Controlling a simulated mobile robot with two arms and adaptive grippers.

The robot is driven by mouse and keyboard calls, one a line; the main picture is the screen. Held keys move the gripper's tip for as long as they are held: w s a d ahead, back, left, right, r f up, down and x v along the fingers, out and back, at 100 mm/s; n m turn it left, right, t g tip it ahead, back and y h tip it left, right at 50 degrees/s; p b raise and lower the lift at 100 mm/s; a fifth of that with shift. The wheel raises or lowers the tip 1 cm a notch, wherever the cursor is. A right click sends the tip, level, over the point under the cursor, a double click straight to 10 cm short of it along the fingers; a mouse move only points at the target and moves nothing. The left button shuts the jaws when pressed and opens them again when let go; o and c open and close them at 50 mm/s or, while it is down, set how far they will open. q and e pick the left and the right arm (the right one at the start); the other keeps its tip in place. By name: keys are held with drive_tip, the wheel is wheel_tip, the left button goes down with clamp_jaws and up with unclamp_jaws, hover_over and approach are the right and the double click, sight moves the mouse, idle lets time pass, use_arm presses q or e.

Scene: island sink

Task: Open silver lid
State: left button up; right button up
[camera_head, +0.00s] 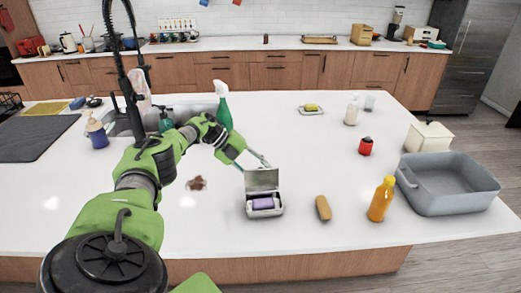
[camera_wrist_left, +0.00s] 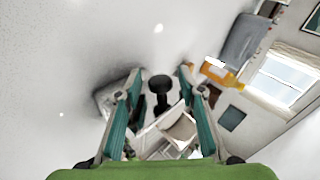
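A small silver box (camera_head: 279,211) stands on the white island top in the head view, with a purple item (camera_head: 262,203) inside. Its silver lid (camera_head: 262,181) stands raised at the back edge of the box, so the inside shows. My left gripper (camera_head: 252,165) is just behind and above the lid, its teal fingers spread apart. Whether a finger touches the lid cannot be told. In the left wrist view the two fingers of this gripper (camera_wrist_left: 160,78) are wide apart with nothing clearly clamped between them. My right gripper is out of sight.
A brown sponge-like block (camera_head: 323,208) and an orange bottle (camera_head: 381,199) stand right of the box. A grey basin (camera_head: 447,190) is farther right. A green spray bottle (camera_head: 223,107) stands behind my left wrist.

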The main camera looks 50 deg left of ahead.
use_arm(q)
drive_tip(key=shift+r, duration=0.1)
drive_tip(key=v, duration=1.2)
